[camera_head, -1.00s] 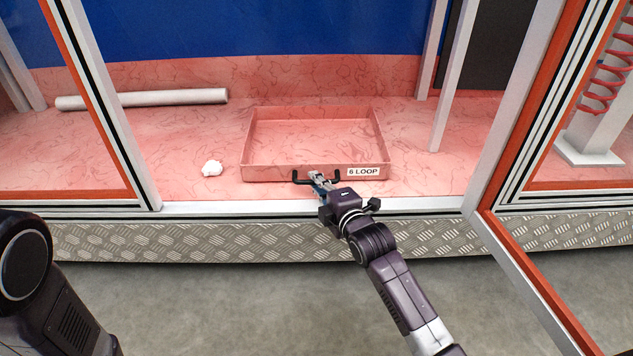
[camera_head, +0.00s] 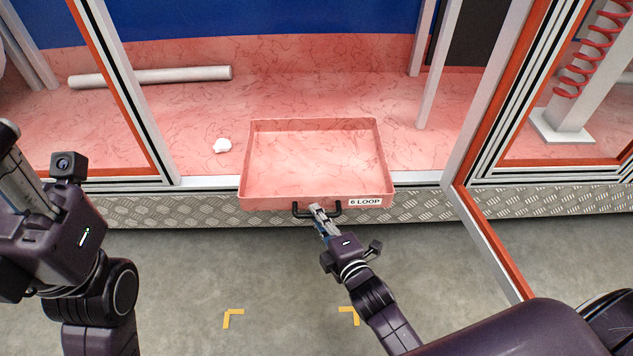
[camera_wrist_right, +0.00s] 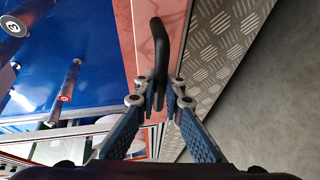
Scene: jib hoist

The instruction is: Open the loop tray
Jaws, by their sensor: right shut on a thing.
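The loop tray (camera_head: 313,193) is a shallow pink open box with a "6 LOOP" label on its front. It is empty, and its front part sticks out past the cabinet's front edge. A black bar handle (camera_head: 300,213) is on its front wall; the handle also shows in the right wrist view (camera_wrist_right: 160,50). My right gripper (camera_head: 320,212) is shut on the handle, with its fingers on both sides of the bar in the right wrist view (camera_wrist_right: 160,100). My left arm is at the left of the head view; its fingers are not visible.
The cabinet's front sill (camera_head: 210,182) runs beside the tray. An open framed door (camera_head: 490,240) stands to the right. The grey floor in front is clear, with yellow corner marks (camera_head: 232,317).

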